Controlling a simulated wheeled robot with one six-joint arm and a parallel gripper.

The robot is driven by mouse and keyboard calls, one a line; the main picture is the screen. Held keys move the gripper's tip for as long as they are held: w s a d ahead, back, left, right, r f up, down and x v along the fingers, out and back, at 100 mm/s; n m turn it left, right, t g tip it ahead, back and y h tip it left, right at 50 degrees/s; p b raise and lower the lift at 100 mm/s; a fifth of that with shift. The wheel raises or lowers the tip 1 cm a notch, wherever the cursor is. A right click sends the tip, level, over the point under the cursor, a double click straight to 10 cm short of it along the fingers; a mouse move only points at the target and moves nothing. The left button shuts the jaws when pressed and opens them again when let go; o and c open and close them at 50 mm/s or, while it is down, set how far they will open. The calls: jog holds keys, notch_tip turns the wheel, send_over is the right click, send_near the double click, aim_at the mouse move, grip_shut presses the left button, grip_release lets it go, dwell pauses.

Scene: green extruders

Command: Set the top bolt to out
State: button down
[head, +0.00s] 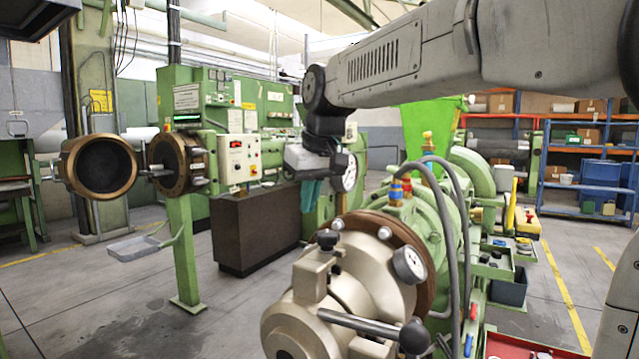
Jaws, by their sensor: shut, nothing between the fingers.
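The near extruder's metal head (345,295) fills the lower middle of the head view. On its top is a clamp block, the top bolt (313,268), with a black knob (328,239) at its upper end. The bolt appears seated against the head's upper left side. A second lever (358,322) with a black ball end crosses the front. My gripper (311,195) hangs from the arm above and behind the knob in the picture, apart from it. It points down, and its fingers look shut and empty. Their exact depth relative to the bolt is unclear.
Shelves (590,140) line the back right.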

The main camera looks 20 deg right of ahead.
jog(key=s+f, duration=0.1)
jog(key=f, duration=0.1)
jog(key=s+f, duration=0.1)
jog(key=shift+s+d+f, duration=0.25)
jog(key=shift+s+f, duration=0.05)
jog(key=shift+f, duration=0.1)
jog(key=shift+s, duration=0.15)
